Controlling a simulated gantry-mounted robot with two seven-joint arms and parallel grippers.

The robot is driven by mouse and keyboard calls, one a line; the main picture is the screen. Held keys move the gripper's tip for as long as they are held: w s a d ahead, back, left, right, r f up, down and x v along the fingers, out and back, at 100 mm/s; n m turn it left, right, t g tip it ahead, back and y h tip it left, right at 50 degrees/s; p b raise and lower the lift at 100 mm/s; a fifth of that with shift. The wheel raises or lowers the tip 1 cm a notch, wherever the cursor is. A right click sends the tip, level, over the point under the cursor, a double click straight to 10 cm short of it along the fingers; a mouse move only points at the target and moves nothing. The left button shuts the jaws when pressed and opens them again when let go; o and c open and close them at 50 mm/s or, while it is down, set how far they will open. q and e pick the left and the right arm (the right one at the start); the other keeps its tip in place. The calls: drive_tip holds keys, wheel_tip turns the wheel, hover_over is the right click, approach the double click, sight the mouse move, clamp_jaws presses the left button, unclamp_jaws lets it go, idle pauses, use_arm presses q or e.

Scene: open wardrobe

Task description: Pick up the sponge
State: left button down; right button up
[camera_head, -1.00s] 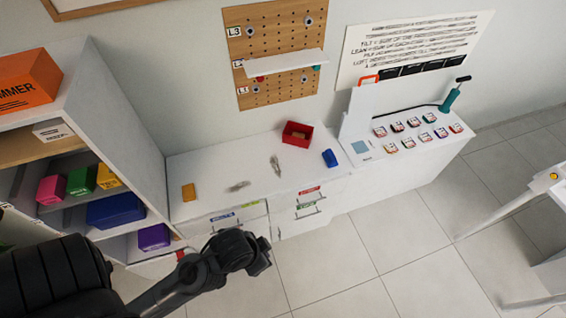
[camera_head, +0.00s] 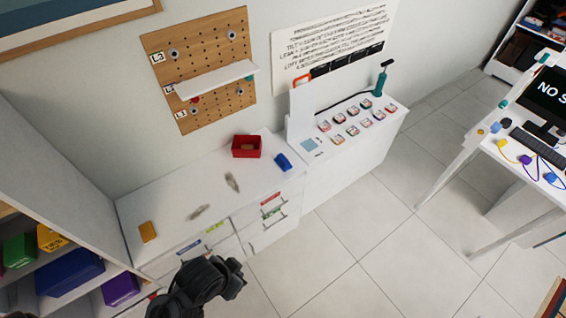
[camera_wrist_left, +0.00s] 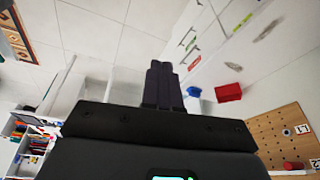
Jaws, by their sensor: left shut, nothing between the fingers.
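A small yellow-orange block (camera_head: 148,231), which looks like the sponge, lies on the left end of the white cabinet top in the head view. It cannot be made out in the left wrist view. My left gripper (camera_head: 236,278) is in front of the cabinet drawers, apart from the block and to its lower right. In the left wrist view its two dark fingers (camera_wrist_left: 161,67) are together with nothing between them. My right gripper is not in view.
Two small greyish items (camera_head: 200,212) (camera_head: 232,182), a red bin (camera_head: 246,147) and a blue object (camera_head: 283,162) also lie on the cabinet top (camera_head: 180,190). Shelving with coloured boxes (camera_head: 70,272) stands at left. The tiled floor (camera_head: 350,235) in front is clear.

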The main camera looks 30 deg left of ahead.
use_arm(q)
drive_tip(key=c, duration=0.6)
unclamp_jaws()
drive_tip(key=shift+c, duration=0.2)
